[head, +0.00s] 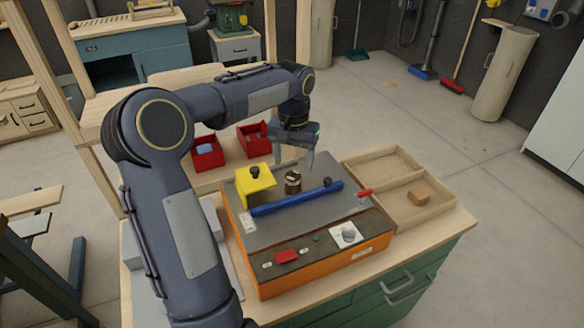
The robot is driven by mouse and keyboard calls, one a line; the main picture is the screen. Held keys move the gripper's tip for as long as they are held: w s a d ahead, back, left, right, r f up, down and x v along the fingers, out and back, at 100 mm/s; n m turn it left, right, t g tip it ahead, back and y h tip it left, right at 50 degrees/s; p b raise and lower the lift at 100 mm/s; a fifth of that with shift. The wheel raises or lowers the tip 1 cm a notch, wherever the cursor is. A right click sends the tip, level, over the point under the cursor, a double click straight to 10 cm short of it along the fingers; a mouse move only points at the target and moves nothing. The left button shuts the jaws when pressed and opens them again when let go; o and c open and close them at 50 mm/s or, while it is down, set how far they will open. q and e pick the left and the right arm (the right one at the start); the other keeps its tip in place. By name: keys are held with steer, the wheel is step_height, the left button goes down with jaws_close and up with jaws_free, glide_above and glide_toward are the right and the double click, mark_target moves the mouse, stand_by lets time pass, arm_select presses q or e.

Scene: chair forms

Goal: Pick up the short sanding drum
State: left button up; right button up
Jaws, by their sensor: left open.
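A short brown cylinder with a dark top, which looks like the sanding drum (293,183), stands upright on the grey top of an orange machine (315,215). My left gripper (295,163) points down just above and behind the drum in the picture. Its fingers are apart with nothing between them. I cannot tell the exact gap between the fingertips and the drum. My right gripper is out of view.
A blue bar (298,199) crosses the machine top in front of the drum. A yellow guard (255,184) with a black knob stands to its left. Two red bins (207,153) sit behind. A wooden tray (430,213) holding a small block lies right.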

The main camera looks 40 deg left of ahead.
mark_target(293, 178)
arm_select(q)
steer(key=shift+w+a+f, duration=0.25)
steer(key=shift+w+a, duration=0.1)
steer(key=shift+a, duration=0.2)
steer(key=shift+w+a+f, duration=0.25)
steer(key=shift+w+a, duration=0.05)
steer(key=shift+a, duration=0.2)
steer(key=f, duration=0.7)
steer(key=shift+d+f+p, duration=0.2)
steer(key=shift+d+p, duration=0.15)
steer(key=shift+d, duration=0.05)
steer(key=c, duration=1.1)
